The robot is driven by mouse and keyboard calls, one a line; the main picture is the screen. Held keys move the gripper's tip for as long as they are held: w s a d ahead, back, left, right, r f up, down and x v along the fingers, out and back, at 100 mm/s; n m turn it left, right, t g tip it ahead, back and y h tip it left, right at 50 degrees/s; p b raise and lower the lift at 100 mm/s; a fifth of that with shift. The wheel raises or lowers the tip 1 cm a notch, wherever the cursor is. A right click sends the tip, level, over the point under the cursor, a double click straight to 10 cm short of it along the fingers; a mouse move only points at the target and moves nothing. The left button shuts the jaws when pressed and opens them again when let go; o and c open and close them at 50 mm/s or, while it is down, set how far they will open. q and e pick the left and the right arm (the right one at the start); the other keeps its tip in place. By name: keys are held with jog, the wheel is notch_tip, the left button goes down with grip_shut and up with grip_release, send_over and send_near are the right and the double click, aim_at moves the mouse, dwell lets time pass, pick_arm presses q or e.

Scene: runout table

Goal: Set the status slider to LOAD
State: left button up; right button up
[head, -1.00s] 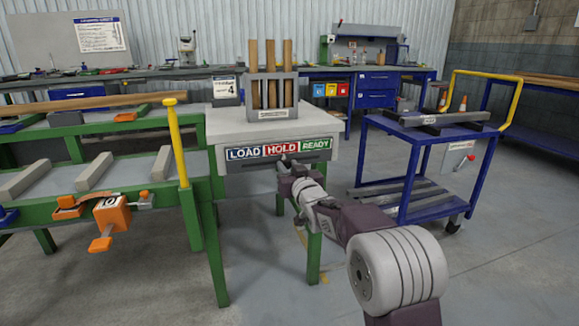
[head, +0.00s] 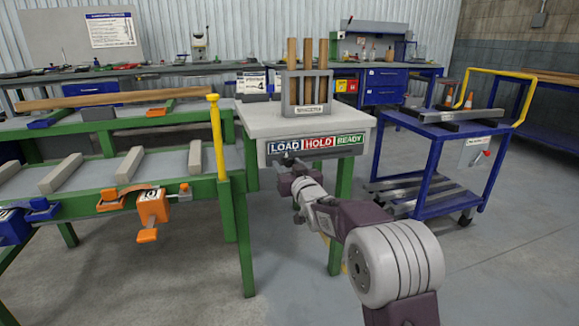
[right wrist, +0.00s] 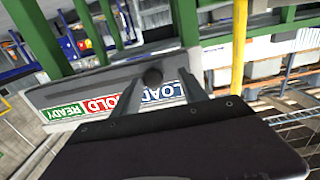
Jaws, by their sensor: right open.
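The status panel (head: 318,146) on the front of the grey-topped stand carries a blue LOAD label (head: 284,147), a red HOLD label (head: 319,142) and a green READY label (head: 350,139). My right gripper (head: 288,160) is at the panel front just under LOAD. In the right wrist view the panel appears upside down. A dark round knob (right wrist: 152,76) shows there beside the LOAD label (right wrist: 166,90), between the two open fingers of my right gripper (right wrist: 163,80). I cannot tell whether a finger touches it. My left gripper is not in view.
A rack with upright wooden pieces (head: 306,89) stands on the stand. A yellow post (head: 219,140) and a green bench with orange clamps (head: 152,206) are to the left. A blue cart (head: 440,128) is to the right. Open floor lies in front.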

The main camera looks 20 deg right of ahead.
jog(key=shift+d, duration=0.1)
jog(key=shift+s+r, duration=0.1)
jog(key=shift+s, duration=0.1)
jog(key=s+p, duration=0.3)
jog(key=s, duration=0.5)
jog(key=shift+s+d, duration=0.15)
jog(key=shift+s, duration=0.2)
